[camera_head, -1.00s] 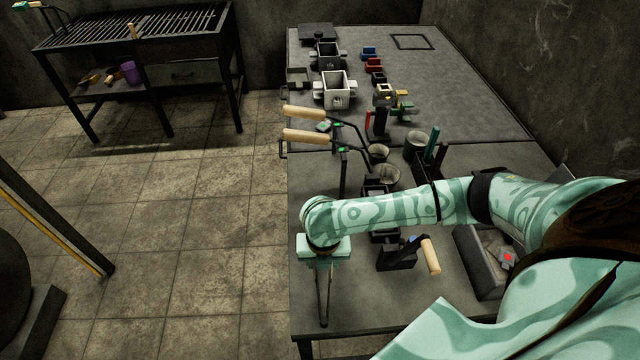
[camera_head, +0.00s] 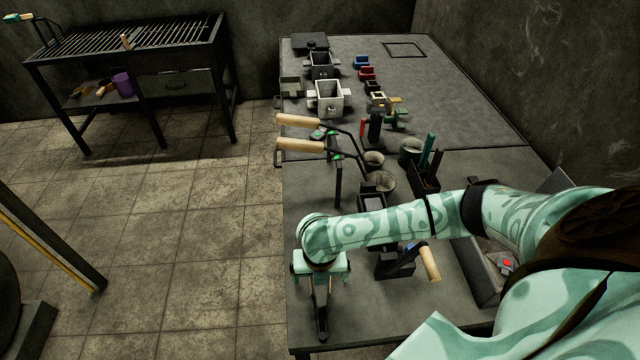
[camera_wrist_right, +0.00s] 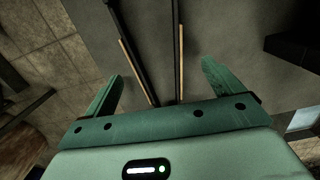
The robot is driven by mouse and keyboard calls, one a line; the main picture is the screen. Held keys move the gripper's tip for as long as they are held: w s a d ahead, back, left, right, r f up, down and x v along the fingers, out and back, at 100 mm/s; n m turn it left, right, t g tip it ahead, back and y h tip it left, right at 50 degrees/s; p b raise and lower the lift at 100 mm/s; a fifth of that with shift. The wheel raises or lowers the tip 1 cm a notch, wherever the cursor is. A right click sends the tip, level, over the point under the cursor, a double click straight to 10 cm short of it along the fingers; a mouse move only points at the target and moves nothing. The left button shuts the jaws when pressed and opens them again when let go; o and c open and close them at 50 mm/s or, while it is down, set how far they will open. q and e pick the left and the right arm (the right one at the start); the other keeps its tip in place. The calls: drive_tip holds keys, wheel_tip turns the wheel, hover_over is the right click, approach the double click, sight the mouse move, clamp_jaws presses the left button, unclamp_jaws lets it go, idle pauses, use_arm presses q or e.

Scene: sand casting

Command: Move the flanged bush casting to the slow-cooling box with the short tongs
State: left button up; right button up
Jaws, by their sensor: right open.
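My right gripper (camera_head: 321,277) is over the near left part of the bench, pointing down. In the right wrist view my right gripper (camera_wrist_right: 160,88) is open, with its fingers apart on either side of the tongs. The short tongs (camera_head: 321,325) are dark and stick out from under the gripper in the head view. In the wrist view the tongs (camera_wrist_right: 181,45) show two dark arms with thin wooden strips, ending by the gripper's body. I cannot make out the flanged bush casting or tell for sure which container is the slow-cooling box. My left gripper is out of view.
A dark block with a wooden handle (camera_head: 429,263) stands close right of the gripper. Wooden-handled ladles (camera_head: 300,146) overhang the bench's left edge. A barred rack (camera_head: 130,36) stands far left.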

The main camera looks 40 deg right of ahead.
drive_tip(key=shift+r, duration=0.1)
use_arm(q)
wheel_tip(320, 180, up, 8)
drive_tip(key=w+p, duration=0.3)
drive_tip(key=p, duration=0.5)
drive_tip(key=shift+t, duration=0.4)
use_arm(e)
wheel_tip(320, 180, up, 16)
drive_tip(key=s, duration=0.1)
drive_tip(key=shift+a, duration=0.35)
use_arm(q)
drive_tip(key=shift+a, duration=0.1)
use_arm(e)
drive_tip(key=shift+s, duration=0.1)
